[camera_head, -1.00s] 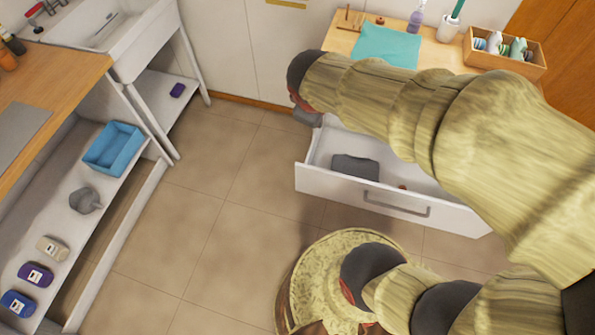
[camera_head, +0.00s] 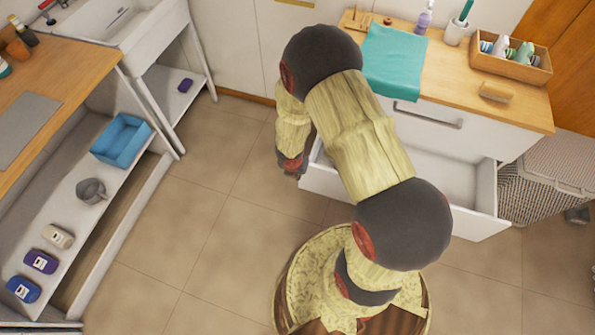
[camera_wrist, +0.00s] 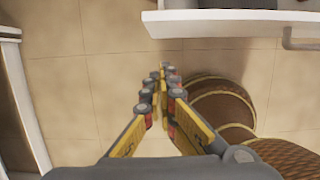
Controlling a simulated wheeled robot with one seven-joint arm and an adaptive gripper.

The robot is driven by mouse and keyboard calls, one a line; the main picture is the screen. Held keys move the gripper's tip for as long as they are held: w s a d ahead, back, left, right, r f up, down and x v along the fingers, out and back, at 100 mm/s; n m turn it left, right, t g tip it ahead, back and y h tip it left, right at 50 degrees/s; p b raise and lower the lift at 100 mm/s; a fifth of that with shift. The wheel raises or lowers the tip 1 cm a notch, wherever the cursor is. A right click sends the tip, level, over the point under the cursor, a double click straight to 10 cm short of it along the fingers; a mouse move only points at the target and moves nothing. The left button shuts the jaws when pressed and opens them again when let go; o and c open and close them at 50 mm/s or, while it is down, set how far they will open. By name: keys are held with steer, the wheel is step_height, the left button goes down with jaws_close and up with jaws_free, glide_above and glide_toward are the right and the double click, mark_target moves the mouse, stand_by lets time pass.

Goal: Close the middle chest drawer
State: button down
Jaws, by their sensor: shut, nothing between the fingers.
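The white chest (camera_head: 395,120) stands at the right of the head view. Its top drawer is shut, with a grey handle (camera_head: 428,115). The drawer below it (camera_head: 480,225) is pulled well out, and my arm covers much of it. In the wrist view, a white drawer front (camera_wrist: 225,24) with a grey handle (camera_wrist: 298,40) runs along the top. My gripper (camera_wrist: 166,74) is shut and empty, its fingertips below that front with floor tiles showing between. In the head view my wrist is by the drawer's left front corner; the fingers are not clearly seen.
On the chest top lie a teal cloth (camera_head: 393,62), a wooden box of bottles (camera_head: 510,75) and a wooden brush (camera_head: 496,92). A wicker basket (camera_head: 550,185) stands right of the chest. The floor (camera_head: 215,190) left of the drawer is clear.

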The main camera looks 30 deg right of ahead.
steer(key=w+d+f+b, duration=0.2)
steer(key=w+d+f, duration=0.1)
steer(key=f, duration=0.3)
steer(key=shift+w+d+f+b, duration=0.3)
steer(key=shift+w+d, duration=0.05)
steer(key=shift+d, duration=0.3)
steer(key=shift+d, duration=0.1)
